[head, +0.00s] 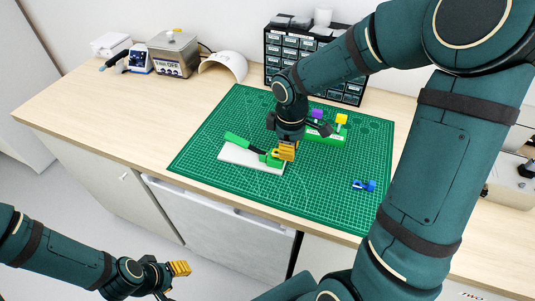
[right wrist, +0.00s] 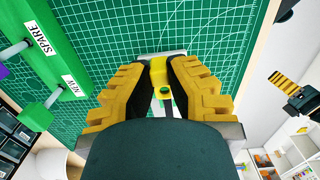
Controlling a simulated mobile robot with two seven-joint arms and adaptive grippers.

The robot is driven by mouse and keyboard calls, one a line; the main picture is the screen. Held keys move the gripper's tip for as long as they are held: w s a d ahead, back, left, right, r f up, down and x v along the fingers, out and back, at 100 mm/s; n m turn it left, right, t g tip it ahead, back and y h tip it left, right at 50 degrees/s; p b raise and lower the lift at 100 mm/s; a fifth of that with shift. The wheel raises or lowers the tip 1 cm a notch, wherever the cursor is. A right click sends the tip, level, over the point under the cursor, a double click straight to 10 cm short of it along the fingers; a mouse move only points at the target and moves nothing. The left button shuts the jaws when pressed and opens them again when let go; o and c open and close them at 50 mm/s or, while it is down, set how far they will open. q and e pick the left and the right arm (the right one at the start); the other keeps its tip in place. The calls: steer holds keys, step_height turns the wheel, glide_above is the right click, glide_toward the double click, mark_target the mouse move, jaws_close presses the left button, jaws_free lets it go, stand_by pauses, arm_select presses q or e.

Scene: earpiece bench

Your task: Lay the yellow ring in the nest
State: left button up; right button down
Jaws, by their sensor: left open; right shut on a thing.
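My right gripper (head: 287,151) points down over the near end of a pale plate (head: 236,156) on the green mat. It is shut on the yellow ring (right wrist: 159,76), which shows between the fingers in the right wrist view, with a small round hole. In the head view the ring (head: 275,153) is partly hidden by the fingers. A green fixture (head: 236,139) with a black part lies on the plate; I cannot make out the nest in it, nor whether the ring touches it. My left gripper (head: 180,268) is open, off the table's front edge.
A green rack (head: 323,138) behind the right gripper carries a purple piece (head: 318,114) and a yellow piece (head: 341,120); its labels read SPARE and NEW. A blue part (head: 364,186) lies on the mat (head: 320,190). Drawers (head: 287,50) stand at the back.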

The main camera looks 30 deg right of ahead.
steer(key=shift+f+b, duration=0.35)
steer(key=shift+f, duration=0.1)
stand_by(0.5)
steer(key=c, duration=1)
jaws_free()
steer(key=shift+c, duration=0.2)
steer(key=shift+r, duration=0.1)
step_height(320, 180, up, 12)
steer(key=shift+a, duration=0.15)
steer(key=shift+w, duration=0.1)
